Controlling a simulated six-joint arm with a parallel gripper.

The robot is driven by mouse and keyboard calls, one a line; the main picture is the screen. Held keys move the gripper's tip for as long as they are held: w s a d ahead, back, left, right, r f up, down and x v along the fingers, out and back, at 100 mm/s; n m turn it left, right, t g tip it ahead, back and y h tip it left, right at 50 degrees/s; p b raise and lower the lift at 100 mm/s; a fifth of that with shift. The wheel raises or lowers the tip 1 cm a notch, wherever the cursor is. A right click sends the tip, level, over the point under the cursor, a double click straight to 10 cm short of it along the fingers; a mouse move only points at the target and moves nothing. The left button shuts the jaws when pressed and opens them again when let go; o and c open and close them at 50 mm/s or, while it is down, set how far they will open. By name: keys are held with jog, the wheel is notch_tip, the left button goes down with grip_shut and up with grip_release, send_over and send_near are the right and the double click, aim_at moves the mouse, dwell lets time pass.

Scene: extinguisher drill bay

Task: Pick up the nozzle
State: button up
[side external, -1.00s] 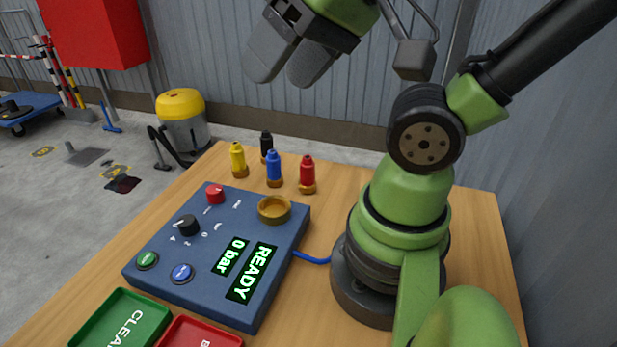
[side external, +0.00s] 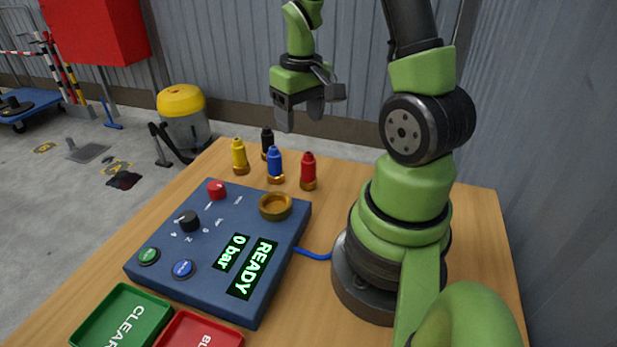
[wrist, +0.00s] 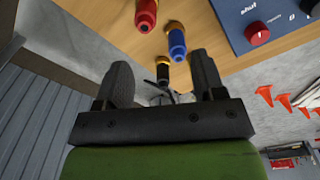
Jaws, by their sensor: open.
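Several nozzles stand upright on brass bases at the back of the wooden table: a yellow nozzle (side external: 239,155), a black nozzle (side external: 267,142), a blue nozzle (side external: 275,163) and a red nozzle (side external: 308,170). My gripper (side external: 301,122) hangs above and behind them, jaws apart and empty. In the wrist view my gripper (wrist: 160,85) shows two dark fingers with a gap. The black nozzle (wrist: 163,72) appears in that gap, farther off; the blue nozzle (wrist: 177,45) is just beyond the fingers and the red nozzle (wrist: 146,15) is to the left.
A blue control panel (side external: 205,253) with a brass socket (side external: 276,206), knobs and a display reading READY and 0 bar lies in front of the nozzles. A green tray (side external: 119,318) and a red tray (side external: 201,332) are at the front. A blue hose (side external: 314,256) runs to my base.

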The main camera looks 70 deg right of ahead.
aim_at(308, 153)
jog(key=shift+g, duration=0.3)
jog(key=f, duration=0.3)
jog(key=d+f, duration=0.1)
jog(key=f, duration=0.1)
jog(key=shift+s+d+f, duration=0.1)
jog(key=shift+s+f, duration=0.25)
jog(key=shift+s, duration=0.05)
jog(key=shift+d+f, duration=0.15)
jog(key=shift+f, duration=1.4)
jog(key=shift+d+f, duration=0.15)
jog(key=shift+f, duration=1.4)
jog(key=c, duration=1.1)
jog(key=shift+r, duration=0.1)
